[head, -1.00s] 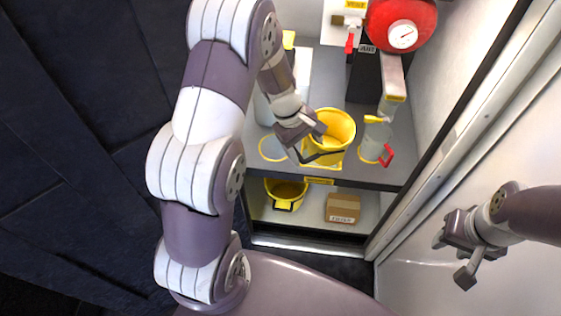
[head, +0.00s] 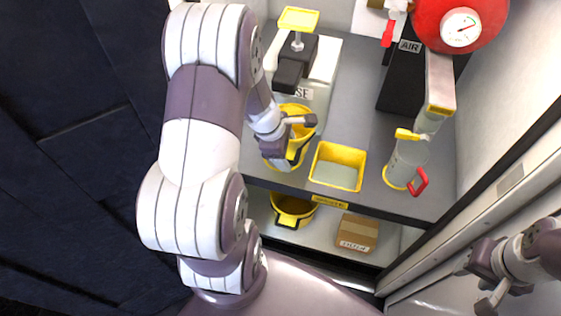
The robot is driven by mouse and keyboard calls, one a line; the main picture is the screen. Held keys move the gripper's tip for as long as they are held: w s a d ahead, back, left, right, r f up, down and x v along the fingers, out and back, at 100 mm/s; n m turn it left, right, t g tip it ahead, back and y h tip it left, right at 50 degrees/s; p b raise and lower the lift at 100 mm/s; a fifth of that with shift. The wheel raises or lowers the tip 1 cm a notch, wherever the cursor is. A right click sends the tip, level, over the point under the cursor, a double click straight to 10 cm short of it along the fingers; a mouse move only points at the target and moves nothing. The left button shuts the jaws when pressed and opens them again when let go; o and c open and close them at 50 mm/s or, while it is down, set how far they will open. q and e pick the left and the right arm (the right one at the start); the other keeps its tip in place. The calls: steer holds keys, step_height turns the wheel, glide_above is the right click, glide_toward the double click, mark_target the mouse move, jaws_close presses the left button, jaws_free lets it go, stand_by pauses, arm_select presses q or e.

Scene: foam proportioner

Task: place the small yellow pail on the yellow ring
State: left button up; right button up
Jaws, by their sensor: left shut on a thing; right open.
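The small yellow pail (head: 298,149) is at the left part of the upper shelf in the head view, partly covered by my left gripper (head: 288,134). That gripper is shut on the pail, which looks roughly upright. The yellow ring is hidden now, behind the pail and gripper. I cannot tell whether the pail touches the shelf or sits inside the ring. My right gripper (head: 477,287) is open and empty at the lower right, away from the shelf.
A yellow-rimmed square tray (head: 345,149) lies bare right of the pail. A clear jug with a red handle (head: 420,183) stands further right. A black device with a yellow top (head: 298,19) is behind. Below are another yellow pail (head: 293,207) and a carton (head: 357,233).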

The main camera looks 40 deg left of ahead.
arm_select(q)
steer(key=f, duration=0.1)
steer(key=a+f+b, duration=0.1)
steer(key=f, duration=0.1)
steer(key=f+b, duration=0.1)
steer(key=f, duration=0.1)
steer(key=shift+s+a, duration=0.2)
steer(key=shift+a, duration=0.2)
